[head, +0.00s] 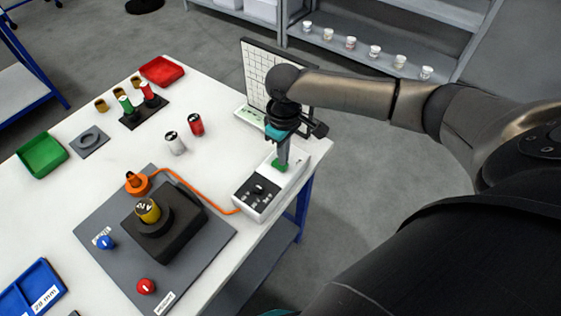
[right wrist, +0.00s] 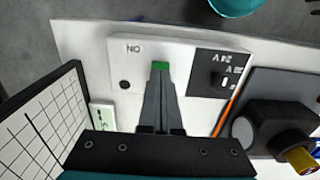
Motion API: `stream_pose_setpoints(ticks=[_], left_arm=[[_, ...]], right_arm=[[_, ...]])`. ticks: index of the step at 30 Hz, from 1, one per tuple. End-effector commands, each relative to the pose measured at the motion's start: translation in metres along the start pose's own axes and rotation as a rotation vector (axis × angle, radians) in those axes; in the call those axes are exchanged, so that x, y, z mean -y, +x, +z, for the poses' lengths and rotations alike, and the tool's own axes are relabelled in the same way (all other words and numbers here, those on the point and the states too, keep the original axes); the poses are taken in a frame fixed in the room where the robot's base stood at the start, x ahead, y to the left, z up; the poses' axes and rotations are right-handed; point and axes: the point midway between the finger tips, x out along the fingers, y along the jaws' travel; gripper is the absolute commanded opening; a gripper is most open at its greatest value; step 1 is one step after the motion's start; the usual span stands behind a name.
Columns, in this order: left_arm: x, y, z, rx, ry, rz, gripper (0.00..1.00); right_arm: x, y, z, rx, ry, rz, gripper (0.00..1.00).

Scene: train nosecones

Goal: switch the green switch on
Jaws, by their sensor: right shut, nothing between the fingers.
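The green switch (head: 278,166) sits on a white control box (head: 291,183) at the table's right edge. It also shows in the right wrist view (right wrist: 160,66), just beyond my fingertips, on a white panel with an upside-down "ON" label (right wrist: 132,48). My right gripper (head: 282,162) points down at the switch with its fingers shut and nothing between them. The fingertips are at the switch and partly cover it. I cannot tell whether they touch it, nor which position it is in. My left gripper is not in view.
A gridded board (head: 262,78) stands behind my right gripper. Red (head: 196,124) and white (head: 175,143) cylinders stand to the left.

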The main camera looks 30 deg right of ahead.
Motion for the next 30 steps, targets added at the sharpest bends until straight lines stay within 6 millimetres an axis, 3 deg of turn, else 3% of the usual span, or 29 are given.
stream_pose_setpoints(ticks=[30], left_arm=[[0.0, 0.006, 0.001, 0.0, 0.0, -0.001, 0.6]], right_arm=[[0.001, 0.016, 0.0, 0.0, 0.0, -0.001, 0.0]])
